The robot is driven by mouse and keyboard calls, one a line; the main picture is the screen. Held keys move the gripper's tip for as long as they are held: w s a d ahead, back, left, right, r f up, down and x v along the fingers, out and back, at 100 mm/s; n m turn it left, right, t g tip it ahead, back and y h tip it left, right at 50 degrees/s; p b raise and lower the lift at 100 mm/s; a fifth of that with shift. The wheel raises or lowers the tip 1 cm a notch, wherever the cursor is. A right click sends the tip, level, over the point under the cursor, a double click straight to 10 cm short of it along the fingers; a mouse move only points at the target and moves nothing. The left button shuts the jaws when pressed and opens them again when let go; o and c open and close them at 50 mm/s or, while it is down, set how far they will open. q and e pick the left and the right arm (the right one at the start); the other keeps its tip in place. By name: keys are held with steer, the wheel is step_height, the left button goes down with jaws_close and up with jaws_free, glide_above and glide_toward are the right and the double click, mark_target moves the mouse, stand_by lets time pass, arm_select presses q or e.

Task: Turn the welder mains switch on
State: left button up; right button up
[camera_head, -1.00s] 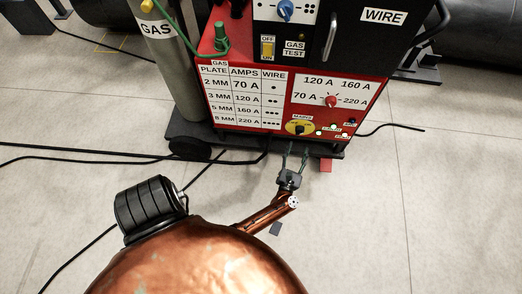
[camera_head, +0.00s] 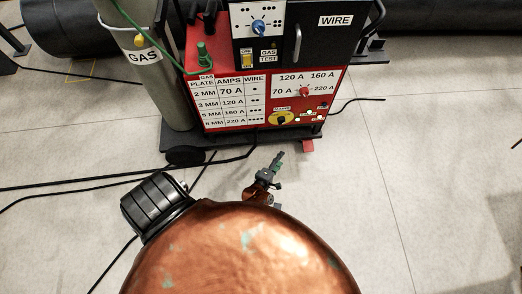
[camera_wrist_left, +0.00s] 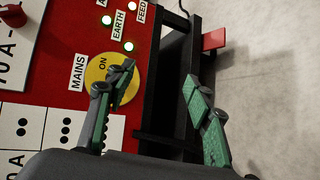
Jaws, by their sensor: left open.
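The mains switch (camera_head: 281,119) is a yellow disc with a dark knob, low on the red front of the welder. In the left wrist view the yellow disc (camera_wrist_left: 98,68) shows the word ON beside a MAINS label. One finger of my left gripper (camera_wrist_left: 158,78) overlaps the disc in that view and hides part of it, so the knob's position is unclear. The other finger is off to the right, over the frame and floor. The jaws are open and empty. In the head view my left gripper (camera_head: 277,161) is below and in front of the welder, apart from it. My right gripper is not seen.
Green lamps (camera_wrist_left: 128,46) glow beside the disc. A current selector with a red knob (camera_head: 304,92) is above the switch. A gas cylinder (camera_head: 150,75) stands left of it. Black cables cross the floor at left.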

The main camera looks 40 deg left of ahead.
arm_select(q)
steer(key=s+d+f+m+g+h+p, duration=0.1)
steer(key=s+m+p, duration=0.5)
steer(key=s, duration=0.6)
steer(key=shift+d+f+m+g+h, duration=0.2)
steer(key=shift+f+m+g+h, duration=0.6)
steer(key=shift+f+m+g, duration=0.45)
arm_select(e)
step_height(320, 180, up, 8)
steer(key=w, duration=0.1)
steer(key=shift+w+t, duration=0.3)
